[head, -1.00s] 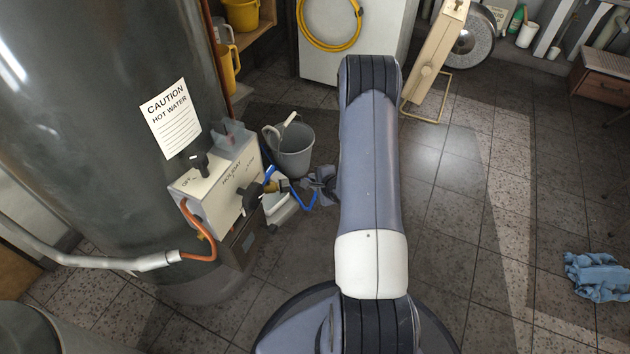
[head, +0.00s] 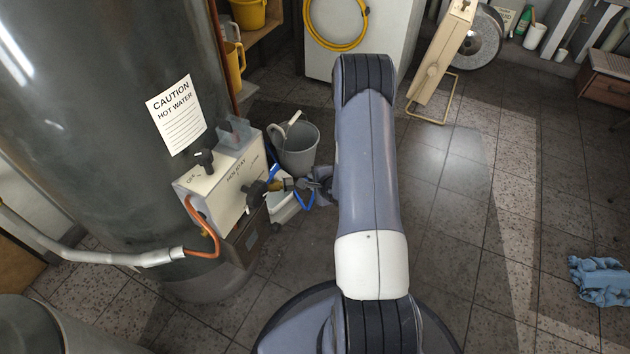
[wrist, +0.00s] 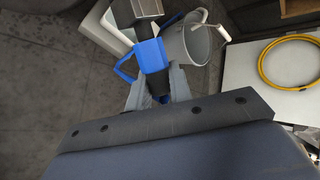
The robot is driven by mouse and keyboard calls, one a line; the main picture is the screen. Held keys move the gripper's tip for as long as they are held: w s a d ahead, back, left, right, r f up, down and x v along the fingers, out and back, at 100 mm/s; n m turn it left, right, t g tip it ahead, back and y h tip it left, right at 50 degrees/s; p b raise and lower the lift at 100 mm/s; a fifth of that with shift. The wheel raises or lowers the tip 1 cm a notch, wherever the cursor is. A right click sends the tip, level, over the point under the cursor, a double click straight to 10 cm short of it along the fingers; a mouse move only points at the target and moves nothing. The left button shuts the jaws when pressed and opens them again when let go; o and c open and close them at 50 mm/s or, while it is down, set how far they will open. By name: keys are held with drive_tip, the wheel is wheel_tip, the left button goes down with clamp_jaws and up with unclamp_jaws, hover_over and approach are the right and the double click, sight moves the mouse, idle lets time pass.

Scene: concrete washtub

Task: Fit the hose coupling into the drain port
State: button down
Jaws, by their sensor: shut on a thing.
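My gripper (head: 322,183) is low beside the tank's control box, partly hidden behind my arm. In the wrist view its fingers (wrist: 157,92) are shut on a dark piece with a blue collar (wrist: 150,54) and a blue loop handle (wrist: 126,68), which looks like the hose coupling. The coupling's blue loop (head: 303,199) shows left of my gripper in the head view. A dark knob-like fitting (head: 256,193) sticks out of the box just left of it. Whether the coupling touches this fitting, I cannot tell. I cannot clearly make out the drain port.
The cream control box (head: 228,190) sits on the big grey tank (head: 80,90). A grey bucket (head: 297,152) and a low white container (head: 283,214) stand on the floor close behind the coupling. A blue cloth (head: 600,282) lies far right. The floor to the right is mostly clear.

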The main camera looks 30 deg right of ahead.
drive_tip(key=shift+w+a, duration=0.2)
drive_tip(key=shift+a, duration=0.45)
drive_tip(key=c, duration=1.2)
unclamp_jaws()
drive_tip(key=p+v, duration=0.3)
drive_tip(key=v, duration=0.7)
drive_tip(key=shift+s+r, duration=0.25)
drive_tip(key=shift+s, duration=0.05)
